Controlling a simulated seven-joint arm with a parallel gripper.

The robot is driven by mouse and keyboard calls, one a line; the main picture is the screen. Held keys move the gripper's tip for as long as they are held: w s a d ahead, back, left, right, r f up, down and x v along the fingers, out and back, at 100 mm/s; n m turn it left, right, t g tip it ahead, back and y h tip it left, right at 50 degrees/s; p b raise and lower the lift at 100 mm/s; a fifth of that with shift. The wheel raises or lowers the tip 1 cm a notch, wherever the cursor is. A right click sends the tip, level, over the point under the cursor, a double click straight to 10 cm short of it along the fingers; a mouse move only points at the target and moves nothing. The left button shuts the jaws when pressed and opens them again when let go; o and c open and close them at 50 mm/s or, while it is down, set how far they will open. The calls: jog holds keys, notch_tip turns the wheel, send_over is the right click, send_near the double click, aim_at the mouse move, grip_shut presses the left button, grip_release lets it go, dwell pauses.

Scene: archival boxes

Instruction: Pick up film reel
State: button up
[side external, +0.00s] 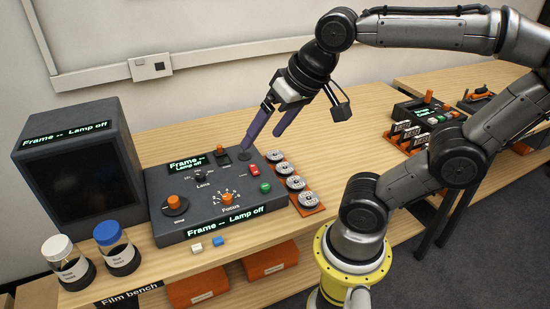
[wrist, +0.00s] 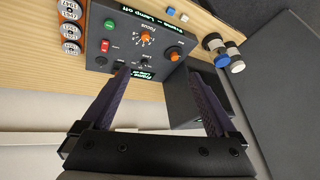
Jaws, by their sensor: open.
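Several silver film reels (side external: 296,183) stand in a row on an orange rack (side external: 312,211) to the right of the film console. In the wrist view, reels (wrist: 71,31) show at the upper left, outside the span of my fingers. My gripper (side external: 264,140) is open, with its two purple fingers apart and nothing between them. It hangs near the back right corner of the console, behind the reels. In the wrist view, my gripper (wrist: 158,74) points toward the console.
The dark console (side external: 175,222) has knobs and lit displays. A boxy monitor (side external: 85,160) and two capped jars (side external: 118,255) stand at the left. Orange boxes (side external: 197,287) sit below the bench. More equipment (side external: 425,112) is at the right. Wood behind the console is clear.

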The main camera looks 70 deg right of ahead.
jog(key=w+d+r+m+g, duration=0.1)
jog(key=w+d+r+m, duration=0.1)
jog(key=w+d+m, duration=0.45)
jog(key=m+g, duration=0.5)
jog(key=m, duration=0.5)
send_over(273, 154)
notch_tip(273, 154, down, 18)
notch_tip(273, 154, down, 13)
jog(key=shift+s+f, duration=0.1)
jog(key=c, duration=1.3)
jog(key=shift+o, duration=0.2)
jog(key=shift+d+r, duration=0.1)
jog(key=shift+r, duration=0.1)
